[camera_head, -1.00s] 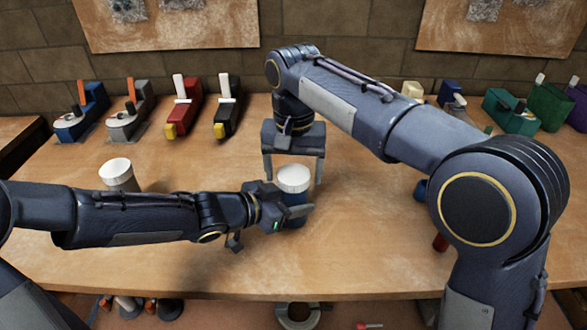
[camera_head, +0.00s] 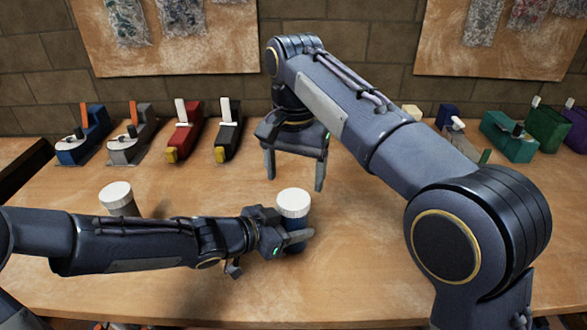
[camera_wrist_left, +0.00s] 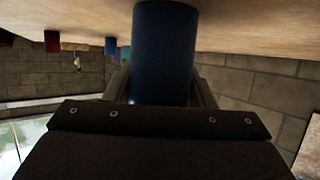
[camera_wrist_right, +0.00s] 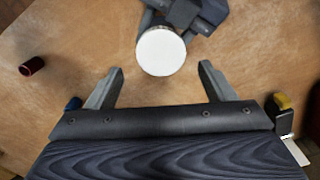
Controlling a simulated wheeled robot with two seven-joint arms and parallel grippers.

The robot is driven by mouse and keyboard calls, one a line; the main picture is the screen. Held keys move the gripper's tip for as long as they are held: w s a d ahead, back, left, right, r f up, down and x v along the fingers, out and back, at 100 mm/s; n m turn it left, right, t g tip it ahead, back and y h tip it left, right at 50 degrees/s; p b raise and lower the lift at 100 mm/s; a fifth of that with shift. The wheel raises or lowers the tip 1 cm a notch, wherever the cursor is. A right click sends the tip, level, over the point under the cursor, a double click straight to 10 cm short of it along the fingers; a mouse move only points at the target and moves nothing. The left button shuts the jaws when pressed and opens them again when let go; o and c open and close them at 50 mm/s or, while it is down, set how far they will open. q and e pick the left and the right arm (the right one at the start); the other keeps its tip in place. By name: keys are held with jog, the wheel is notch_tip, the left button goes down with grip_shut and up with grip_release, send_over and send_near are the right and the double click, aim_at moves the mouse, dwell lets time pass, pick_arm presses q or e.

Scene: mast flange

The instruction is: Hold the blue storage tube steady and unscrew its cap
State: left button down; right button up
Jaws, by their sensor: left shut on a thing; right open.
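The blue storage tube (camera_head: 296,224) stands upright on the workbench with a white cap (camera_head: 293,201) on top. My left gripper (camera_head: 287,236) is shut around the tube's body from the left; the left wrist view shows the blue wall (camera_wrist_left: 163,50) between its fingers. My right gripper (camera_head: 295,180) is open and empty, pointing down, above and behind the cap. In the right wrist view the round cap (camera_wrist_right: 161,52) lies just beyond the open fingertips, apart from them.
A grey tube with a white cap (camera_head: 115,194) stands at the left, partly behind my left arm. Several colored tool-like objects, such as a red one (camera_head: 185,135), line the back of the bench. A dark red cylinder (camera_wrist_right: 32,66) shows in the right wrist view. Front-center bench is clear.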

aim_at(294, 198)
notch_tip(294, 198, up, 2)
jog(key=m, duration=0.4)
jog(key=shift+s+a, duration=0.1)
jog(key=shift+a, duration=0.05)
jog(key=shift+m, duration=0.3)
notch_tip(294, 198, down, 8)
jog(key=shift+r, duration=0.2)
jog(key=shift+c, duration=0.3)
jog(key=c, duration=0.9)
jog(key=n, duration=0.6)
jog(key=shift+n, duration=0.4)
jog(key=shift+c, duration=0.2)
